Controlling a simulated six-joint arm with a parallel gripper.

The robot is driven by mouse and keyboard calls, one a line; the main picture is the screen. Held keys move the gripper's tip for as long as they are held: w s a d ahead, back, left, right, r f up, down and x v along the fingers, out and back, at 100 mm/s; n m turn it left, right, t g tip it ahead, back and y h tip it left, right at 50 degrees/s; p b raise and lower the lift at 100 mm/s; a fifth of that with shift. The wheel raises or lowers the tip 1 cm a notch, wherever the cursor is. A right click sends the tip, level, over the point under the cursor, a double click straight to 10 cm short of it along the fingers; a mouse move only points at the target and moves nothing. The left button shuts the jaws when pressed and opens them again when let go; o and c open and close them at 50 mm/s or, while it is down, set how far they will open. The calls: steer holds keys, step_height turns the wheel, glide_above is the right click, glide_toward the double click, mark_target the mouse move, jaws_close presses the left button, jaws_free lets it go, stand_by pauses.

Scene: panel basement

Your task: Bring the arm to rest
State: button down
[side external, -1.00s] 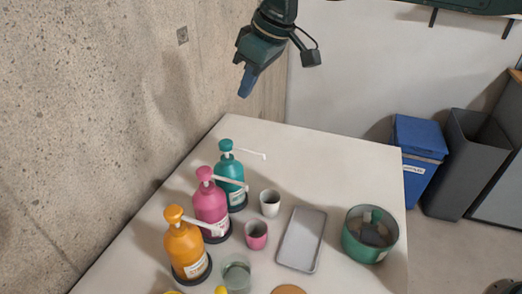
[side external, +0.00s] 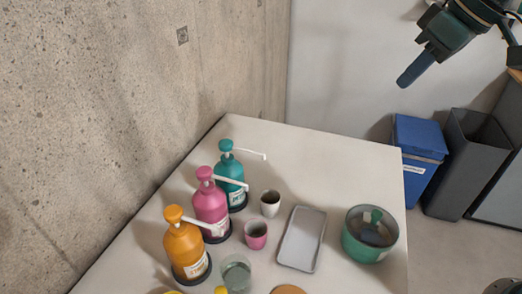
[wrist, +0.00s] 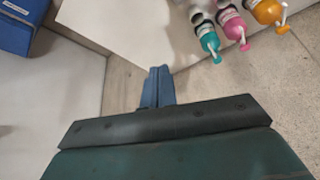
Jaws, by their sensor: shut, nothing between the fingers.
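My gripper (side external: 415,75) is at the upper right of the side external view, high above the floor beyond the table's far right corner. Its blue fingers are together with nothing between them, and they point down and to the left. In the wrist view my gripper (wrist: 157,72) shows its closed fingers at the middle, with the table's edge and the floor beyond them. It touches nothing.
On the white table (side external: 330,150) stand teal (side external: 231,178), pink (side external: 211,208) and orange (side external: 185,248) pump bottles, small cups, a grey tray (side external: 302,240) and a green pot (side external: 370,236). A concrete wall (side external: 120,100) borders the left. A blue bin (side external: 417,155) stands right of the table.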

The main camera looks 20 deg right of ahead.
steer(key=s+d+f+m, duration=0.1)
steer(key=s+d+f, duration=0.3)
steer(key=s, duration=0.4)
steer(key=s+d+f+m+h, duration=0.1)
steer(key=s+d+f, duration=0.3)
steer(key=s, duration=0.5)
steer(key=shift+d+m+t+h, duration=0.2)
steer(key=shift+m+t+h, duration=0.1)
steer(key=shift+m, duration=0.4)
